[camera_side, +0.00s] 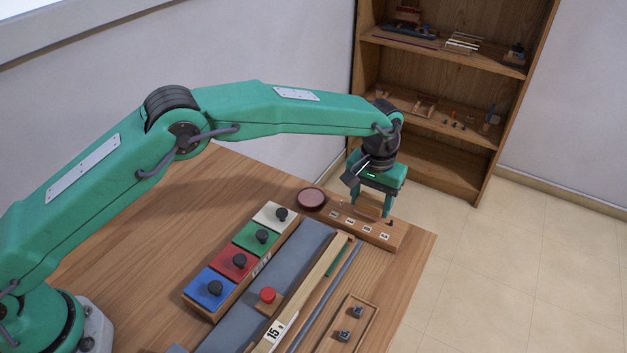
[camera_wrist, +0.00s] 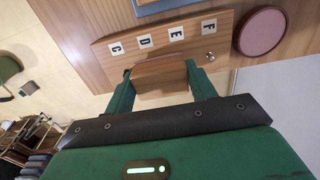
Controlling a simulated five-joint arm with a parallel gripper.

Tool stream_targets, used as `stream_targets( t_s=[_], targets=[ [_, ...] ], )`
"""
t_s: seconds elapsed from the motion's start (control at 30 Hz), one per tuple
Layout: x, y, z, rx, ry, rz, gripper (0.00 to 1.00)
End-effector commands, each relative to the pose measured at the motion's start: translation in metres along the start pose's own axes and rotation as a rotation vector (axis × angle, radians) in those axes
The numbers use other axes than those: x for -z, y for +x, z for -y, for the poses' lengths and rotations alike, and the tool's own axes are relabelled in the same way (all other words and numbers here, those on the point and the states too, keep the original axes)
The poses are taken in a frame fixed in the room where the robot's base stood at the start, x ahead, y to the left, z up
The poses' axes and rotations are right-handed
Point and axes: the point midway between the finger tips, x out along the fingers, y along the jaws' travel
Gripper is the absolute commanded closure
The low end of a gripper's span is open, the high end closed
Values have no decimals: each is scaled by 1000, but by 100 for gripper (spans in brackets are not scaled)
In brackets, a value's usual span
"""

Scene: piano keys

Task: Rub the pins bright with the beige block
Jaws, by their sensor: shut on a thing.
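A cream block (camera_side: 273,215) with a dark knob, perhaps the beige block, sits at the far end of a row of coloured blocks on a wooden tray. My gripper (camera_side: 371,205) is at the far right of the table, over a wooden rack (camera_side: 395,236) with several white labels. In the wrist view, my gripper (camera_wrist: 160,88) is shut on a brown wooden piece (camera_wrist: 160,76) beside the rack (camera_wrist: 225,42), whose labels read C, D, E and F. A small shiny pin (camera_wrist: 210,57) shows near the F label.
Green (camera_side: 255,237), red (camera_side: 232,261) and blue (camera_side: 211,288) knobbed blocks share the tray. A round reddish dish (camera_side: 311,198) stands left of the rack.

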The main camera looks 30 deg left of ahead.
Motion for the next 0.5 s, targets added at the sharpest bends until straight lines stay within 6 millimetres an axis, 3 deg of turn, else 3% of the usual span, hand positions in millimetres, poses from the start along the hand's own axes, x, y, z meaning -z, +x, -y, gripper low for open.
stream_targets(
  t_s=[0.5],
  targets=[
    [-1, 0, -13, 0, 0, 0, 70]
  ],
)
